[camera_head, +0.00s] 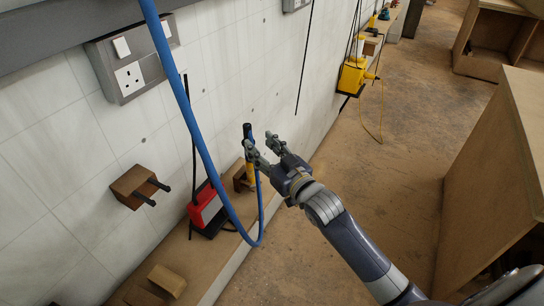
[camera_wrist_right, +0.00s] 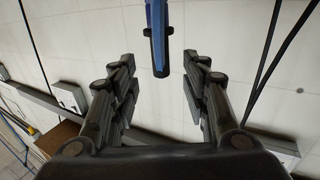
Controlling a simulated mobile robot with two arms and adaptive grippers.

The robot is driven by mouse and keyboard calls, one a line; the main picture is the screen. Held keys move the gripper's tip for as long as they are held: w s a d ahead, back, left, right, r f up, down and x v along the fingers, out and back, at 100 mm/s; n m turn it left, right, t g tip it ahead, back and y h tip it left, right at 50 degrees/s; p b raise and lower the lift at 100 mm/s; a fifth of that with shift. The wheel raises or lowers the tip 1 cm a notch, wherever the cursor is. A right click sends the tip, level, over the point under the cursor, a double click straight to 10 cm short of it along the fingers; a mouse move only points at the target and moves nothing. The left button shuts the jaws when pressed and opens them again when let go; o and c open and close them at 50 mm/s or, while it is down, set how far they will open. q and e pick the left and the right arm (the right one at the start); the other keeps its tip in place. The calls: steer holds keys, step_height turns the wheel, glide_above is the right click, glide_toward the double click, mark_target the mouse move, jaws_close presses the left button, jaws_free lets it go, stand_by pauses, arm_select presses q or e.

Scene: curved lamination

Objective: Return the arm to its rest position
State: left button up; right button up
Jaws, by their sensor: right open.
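My right arm reaches in from the lower right of the head view. Its gripper (camera_head: 259,143) is open and points at the tiled wall. A tool with a black top and a yellow body (camera_head: 250,169) stands upright at the wall bracket, just by the fingertips. The gripper partly hides it. In the right wrist view the open fingers (camera_wrist_right: 158,72) have an empty gap between them. A blue and black tool end (camera_wrist_right: 159,45) shows beyond that gap, seemingly apart from both fingers. My left gripper is not in view.
A blue hose (camera_head: 190,115) hangs in front of the wall. A wooden peg bracket (camera_head: 133,187), a red box (camera_head: 206,208) and a socket panel (camera_head: 131,62) are at left. A yellow device (camera_head: 354,76) is farther along. A wooden cabinet (camera_head: 500,170) stands right; floor (camera_head: 400,130) between is open.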

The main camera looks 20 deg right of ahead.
steer(key=shift+s, duration=2.3)
steer(key=s+d+f+m+g+h, duration=0.1)
steer(key=d+f+g, duration=0.1)
steer(key=f, duration=1)
steer(key=s+d+f+g+h, duration=0.1)
steer(key=s+d+f+g, duration=0.1)
steer(key=f, duration=0.9)
steer(key=s+f+g+h, duration=0.15)
steer(key=s+f, duration=0.25)
steer(key=f, duration=0.4)
steer(key=s+f+g+y, duration=0.1)
steer(key=s+f+g, duration=0.3)
steer(key=f, duration=0.5)
steer(key=s+f+g, duration=0.2)
steer(key=s+f, duration=0.5)
steer(key=s, duration=0.5)
steer(key=s+a+f+g, duration=0.1)
steer(key=s+f+g, duration=0.1)
steer(key=s+f, duration=0.5)
steer(key=s+a+f+n+g, duration=0.1)
steer(key=s+f+g, duration=0.2)
steer(key=s, duration=1.5)
step_height(320, 180, down, 4)
steer(key=shift+s+f+h, duration=0.1)
steer(key=shift+s+h, duration=0.1)
steer(key=shift+h, duration=0.25)
